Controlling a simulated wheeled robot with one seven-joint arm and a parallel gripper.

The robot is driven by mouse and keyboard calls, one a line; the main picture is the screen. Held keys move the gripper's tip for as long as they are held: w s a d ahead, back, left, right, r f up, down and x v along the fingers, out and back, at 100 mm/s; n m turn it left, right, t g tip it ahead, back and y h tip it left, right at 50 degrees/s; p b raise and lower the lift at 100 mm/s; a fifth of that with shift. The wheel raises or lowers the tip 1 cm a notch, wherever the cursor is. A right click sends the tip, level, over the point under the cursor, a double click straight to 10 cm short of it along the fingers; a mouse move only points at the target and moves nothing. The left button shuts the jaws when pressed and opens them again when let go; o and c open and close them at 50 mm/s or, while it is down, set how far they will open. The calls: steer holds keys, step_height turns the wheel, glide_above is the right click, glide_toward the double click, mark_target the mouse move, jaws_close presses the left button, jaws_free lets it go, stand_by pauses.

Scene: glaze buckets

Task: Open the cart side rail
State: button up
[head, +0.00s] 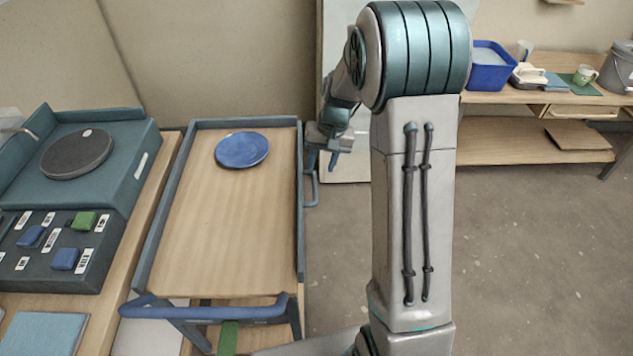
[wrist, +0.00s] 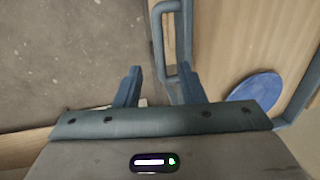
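The cart (head: 215,215) has a wooden top with blue-grey rails around it. Its right side rail (head: 300,215) stands up along the edge, with a looped handle (head: 312,185) on its outer side. The handle also shows at the top of the wrist view (wrist: 157,40). My gripper (head: 323,160) hangs just outside the rail near the cart's far right corner.
A blue plate (head: 242,149) lies on the cart top near its far end. A bench with a turntable (head: 77,154) stands close on the left. A wooden shelf table (head: 540,97) with a blue bin (head: 490,72) stands at the back right. The floor right of the cart is clear.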

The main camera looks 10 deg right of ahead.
mark_target(315, 187)
steer(key=f, duration=0.2)
steer(key=a+f, duration=0.1)
steer(key=f, duration=0.4)
steer(key=shift+w+a+f, duration=0.15)
steer(key=shift+a+f, duration=0.05)
steer(key=shift+f, duration=0.2)
jaws_close()
